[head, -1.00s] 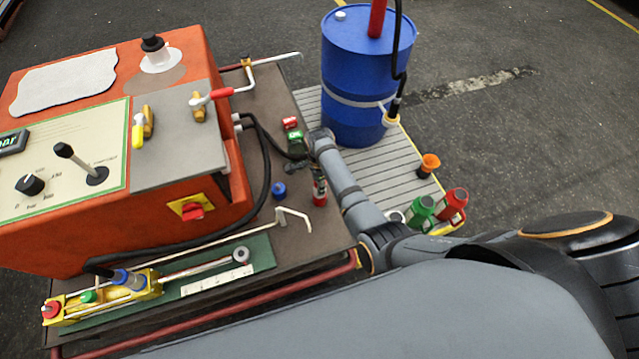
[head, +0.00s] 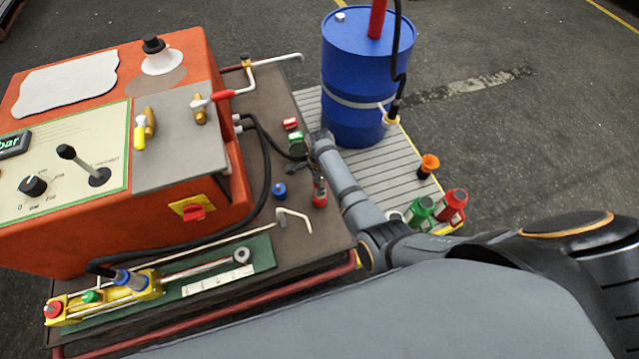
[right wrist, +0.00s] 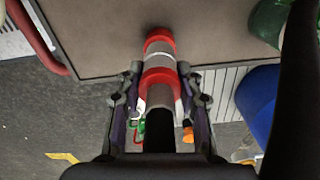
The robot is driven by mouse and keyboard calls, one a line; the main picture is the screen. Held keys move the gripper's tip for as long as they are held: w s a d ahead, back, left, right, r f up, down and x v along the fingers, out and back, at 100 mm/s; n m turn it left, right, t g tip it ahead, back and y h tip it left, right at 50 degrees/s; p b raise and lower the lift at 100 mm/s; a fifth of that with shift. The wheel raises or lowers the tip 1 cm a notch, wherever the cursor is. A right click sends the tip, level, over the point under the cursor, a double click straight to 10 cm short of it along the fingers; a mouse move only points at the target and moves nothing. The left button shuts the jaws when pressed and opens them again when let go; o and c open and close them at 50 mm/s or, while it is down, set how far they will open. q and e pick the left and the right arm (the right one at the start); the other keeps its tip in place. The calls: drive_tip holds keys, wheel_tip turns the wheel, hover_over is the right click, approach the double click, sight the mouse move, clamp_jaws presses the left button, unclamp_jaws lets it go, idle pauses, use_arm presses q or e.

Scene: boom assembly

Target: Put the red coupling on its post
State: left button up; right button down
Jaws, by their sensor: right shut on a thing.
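The red coupling (right wrist: 160,78), a red cylinder with silver bands, is between the fingers of my right gripper (right wrist: 160,95) in the right wrist view. The gripper is shut on it. In the head view the red coupling (head: 319,197) shows beside my right arm, over the right part of the dark table; I cannot tell whether it touches the tabletop. My right fingers are mostly hidden there. A yellow block (head: 120,296) at the lower left carries red, green and blue pieces; I cannot tell which post belongs to the coupling. My left gripper is not in view.
A small blue piece (head: 279,190) and a bent white rod (head: 293,215) are near the coupling. A small green piece (head: 298,144) and a red piece (head: 290,124) lie farther back. The orange machine (head: 235,180) stands left, the blue drum (head: 352,120) behind.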

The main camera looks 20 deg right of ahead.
drive_tip(key=shift+r+p, duration=0.1)
drive_tip(key=shift+p, duration=0.2)
drive_tip(key=shift+f+b, duration=0.5)
drive_tip(key=shift+f, duration=0.25)
idle(0.4)
drive_tip(key=c, duration=1.2)
unclamp_jaws()
drive_tip(key=shift+o, duration=0.2)
wheel_tip(320, 180, up, 11)
drive_tip(key=p, duration=1.2)
drive_tip(key=shift+r, duration=0.15)
